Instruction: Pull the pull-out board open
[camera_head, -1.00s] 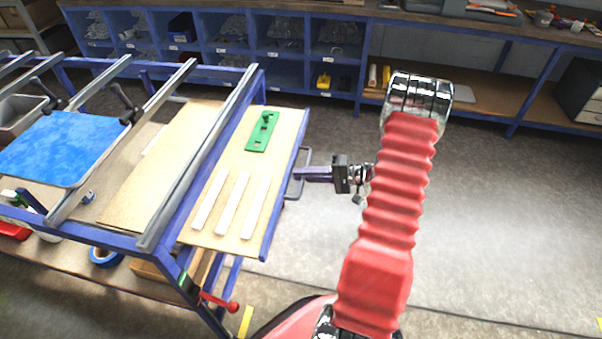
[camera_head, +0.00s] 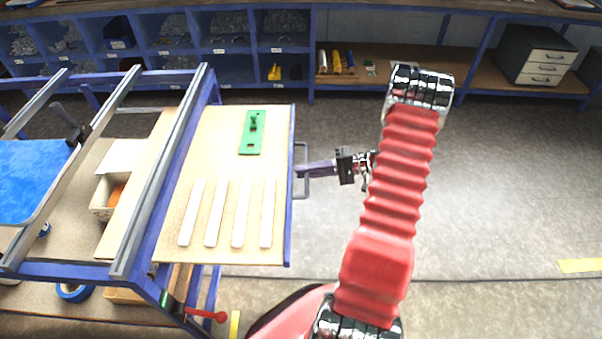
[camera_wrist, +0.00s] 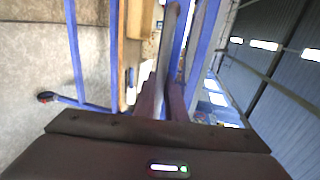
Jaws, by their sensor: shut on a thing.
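The pull-out board (camera_head: 222,150) is a light wooden panel with a blue front edge, extended out to the right from under the blue-framed workbench (camera_head: 150,215). A grey bar handle (camera_head: 303,190) sits on its front edge. My gripper (camera_head: 303,170) is shut on the handle, reaching it from the right. A green plate (camera_head: 250,146) and several white strips (camera_head: 215,212) lie on the board.
Blue shelving (camera_head: 225,55) with bins lines the back wall. A drawer cabinet (camera_head: 540,55) stands on the shelf at the back right. A red-handled lever (camera_head: 207,315) juts from the bench below the board. The floor to the right is clear.

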